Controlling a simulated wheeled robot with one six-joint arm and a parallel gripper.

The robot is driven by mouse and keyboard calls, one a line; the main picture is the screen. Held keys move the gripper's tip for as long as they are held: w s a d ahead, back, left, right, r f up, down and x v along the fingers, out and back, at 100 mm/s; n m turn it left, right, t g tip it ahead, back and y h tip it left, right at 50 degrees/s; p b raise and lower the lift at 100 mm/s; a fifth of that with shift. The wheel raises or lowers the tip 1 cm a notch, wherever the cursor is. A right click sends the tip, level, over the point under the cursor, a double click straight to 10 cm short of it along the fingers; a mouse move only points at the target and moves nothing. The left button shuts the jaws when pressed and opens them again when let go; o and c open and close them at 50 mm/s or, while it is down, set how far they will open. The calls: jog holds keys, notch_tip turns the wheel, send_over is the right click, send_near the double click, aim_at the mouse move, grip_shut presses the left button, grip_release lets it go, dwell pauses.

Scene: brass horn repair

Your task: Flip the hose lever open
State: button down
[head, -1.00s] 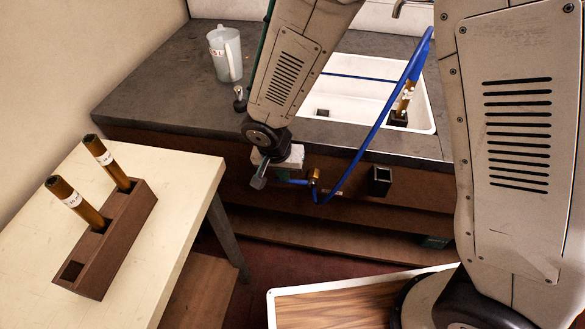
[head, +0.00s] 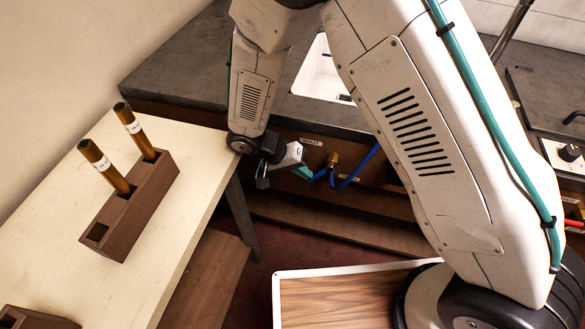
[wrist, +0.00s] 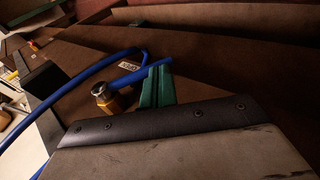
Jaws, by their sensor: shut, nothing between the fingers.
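The brass hose valve (head: 333,160) is on the brown front panel below the counter, and in the wrist view it shows as a gold fitting with a silvery cap (wrist: 103,92). Its blue lever (head: 318,175) extends left from the valve in the head view. In the wrist view the lever (wrist: 130,76) runs toward my green fingertips. My gripper (head: 302,172) is shut and empty, just left of the lever in the head view. In the wrist view the fingertips (wrist: 157,72) overlap the lever's far end; I cannot tell whether they touch.
A blue hose (head: 358,171) loops right of the valve. A small label (head: 311,141) is above it. A cream table (head: 200,143) with a brown rack (head: 150,195) holding two labelled tubes stands at left. The sink (head: 318,78) is behind my arm.

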jog(key=shift+s+x, duration=0.15)
jog(key=shift+x, duration=0.6)
jog(key=shift+s+x, duration=0.15)
jog(key=shift+x, duration=0.65)
jog(key=shift+s+d+f, duration=0.25)
jog(key=shift+d+f, duration=0.25)
jog(key=shift+d, duration=0.2)
send_near(310, 181)
jog(key=d, duration=0.1)
jog(key=d+f, duration=0.1)
jog(key=shift+s+d+f, duration=0.25)
jog(key=shift+d+f, duration=0.05)
jog(key=shift+d, duration=0.1)
